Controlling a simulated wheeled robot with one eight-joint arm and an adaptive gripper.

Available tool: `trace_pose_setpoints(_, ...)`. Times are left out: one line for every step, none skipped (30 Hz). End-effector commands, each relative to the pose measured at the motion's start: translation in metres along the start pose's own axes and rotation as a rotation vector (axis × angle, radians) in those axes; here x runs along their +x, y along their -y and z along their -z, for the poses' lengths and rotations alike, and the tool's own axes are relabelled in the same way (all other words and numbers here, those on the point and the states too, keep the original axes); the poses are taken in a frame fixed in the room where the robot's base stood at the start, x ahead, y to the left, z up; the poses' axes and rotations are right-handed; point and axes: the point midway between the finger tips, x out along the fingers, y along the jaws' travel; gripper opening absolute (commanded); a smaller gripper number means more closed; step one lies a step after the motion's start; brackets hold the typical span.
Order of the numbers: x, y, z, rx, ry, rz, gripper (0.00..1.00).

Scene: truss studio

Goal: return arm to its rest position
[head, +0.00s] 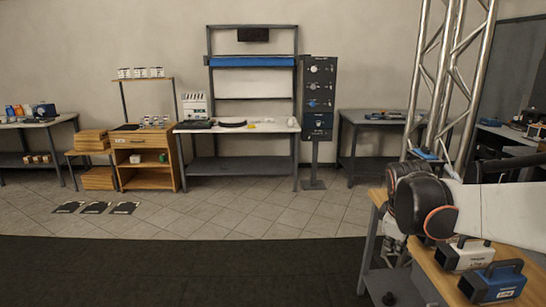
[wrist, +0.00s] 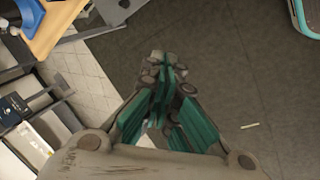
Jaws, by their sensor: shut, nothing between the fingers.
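My gripper (wrist: 163,70) shows in the wrist view with its teal-lined fingers drawn together and nothing between them. It hangs over the dark floor (wrist: 220,60), apart from any object. In the head view, part of my arm (head: 425,205) reaches in from the right edge, in front of the wooden bench at the right. My gripper does not show in the head view.
A wooden bench (head: 432,272) at lower right holds a white boxed device (head: 464,254) and a blue one (head: 492,283), close under my arm. A metal truss (head: 462,70) stands behind it. The dark mat (head: 170,270) in front is clear. A white-topped workbench (head: 270,128) stands by the wall.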

Motion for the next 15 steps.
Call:
trace_pose_setpoints(-0.013, 0.013, -0.003, 0.042, -0.020, -0.004, 0.00)
trace_pose_setpoints(-0.020, 0.020, -0.005, 0.071, -0.031, -0.006, 0.00)
trace_pose_setpoints(-0.028, 0.029, -0.007, 0.108, -0.045, -0.008, 0.00)
trace_pose_setpoints(-0.034, 0.036, -0.009, 0.137, -0.057, -0.009, 0.00)
trace_pose_setpoints(-0.040, 0.043, -0.011, 0.166, -0.069, -0.010, 0.00)
trace_pose_setpoints(-0.047, 0.052, -0.013, 0.204, -0.084, -0.010, 0.00)
trace_pose_setpoints(-0.052, 0.059, -0.016, 0.232, -0.095, -0.010, 0.00)
trace_pose_setpoints(-0.057, 0.067, -0.018, 0.260, -0.107, -0.011, 0.00)
trace_pose_setpoints(-0.063, 0.076, -0.021, 0.299, -0.123, -0.009, 0.00)
trace_pose_setpoints(-0.068, 0.084, -0.023, 0.328, -0.135, -0.007, 0.00)
trace_pose_setpoints(-0.072, 0.091, -0.025, 0.357, -0.146, -0.006, 0.00)
trace_pose_setpoints(-0.076, 0.101, -0.029, 0.396, -0.162, -0.004, 0.00)
trace_pose_setpoints(-0.080, 0.108, -0.032, 0.425, -0.173, -0.001, 0.00)
trace_pose_setpoints(-0.083, 0.116, -0.034, 0.453, -0.185, 0.002, 0.00)
trace_pose_setpoints(-0.086, 0.126, -0.037, 0.492, -0.201, 0.007, 0.00)
